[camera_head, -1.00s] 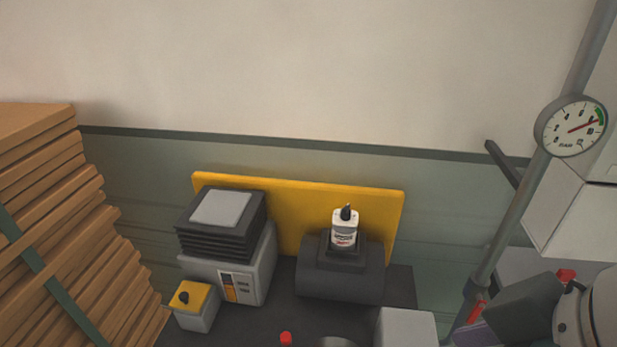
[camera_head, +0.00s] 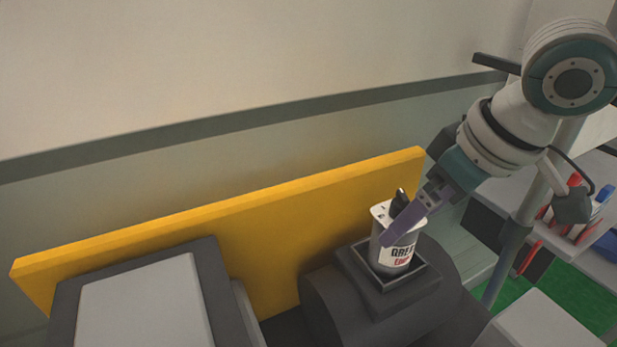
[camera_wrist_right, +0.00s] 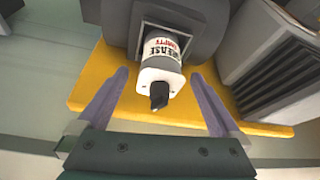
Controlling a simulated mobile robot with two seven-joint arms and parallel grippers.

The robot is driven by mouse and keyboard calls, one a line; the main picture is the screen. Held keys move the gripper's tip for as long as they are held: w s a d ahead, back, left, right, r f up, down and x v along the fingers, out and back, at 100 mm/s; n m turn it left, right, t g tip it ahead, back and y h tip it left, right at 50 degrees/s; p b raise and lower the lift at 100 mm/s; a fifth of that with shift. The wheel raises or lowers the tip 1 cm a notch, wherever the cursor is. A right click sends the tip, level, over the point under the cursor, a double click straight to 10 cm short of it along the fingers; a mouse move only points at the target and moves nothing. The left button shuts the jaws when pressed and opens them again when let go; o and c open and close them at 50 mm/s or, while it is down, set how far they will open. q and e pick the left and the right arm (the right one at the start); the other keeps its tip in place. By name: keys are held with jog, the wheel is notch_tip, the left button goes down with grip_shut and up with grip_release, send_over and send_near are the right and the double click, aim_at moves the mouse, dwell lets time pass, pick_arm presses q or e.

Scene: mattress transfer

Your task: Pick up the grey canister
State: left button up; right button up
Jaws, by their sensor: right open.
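The grey canister (camera_head: 394,247), with a pale top, a black spout and a printed label, stands in a square holder (camera_head: 372,284) on a dark rounded housing. My right gripper (camera_head: 392,236) reaches in from the right, its purple finger in front of the canister. In the right wrist view the canister (camera_wrist_right: 161,72) lies ahead between the two spread fingers of the open gripper (camera_wrist_right: 163,90), with a gap on both sides. Its label reads "grease empty". My left gripper is not in view.
A yellow panel (camera_head: 230,238) stands behind the housing. A dark box with a grey top (camera_head: 140,308) is at the lower left. A grey pole (camera_head: 512,250) and a shelf with red and blue items (camera_head: 590,215) are at the right.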

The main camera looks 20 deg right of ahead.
aim_at(393, 262)
jog(key=shift+w+x, duration=0.2)
jog(key=shift+x, duration=2.85)
jog(key=shift+a+r, duration=0.1)
jog(key=shift+r, duration=0.05)
jog(key=shift+c, duration=0.2)
jog(key=c, duration=1.4)
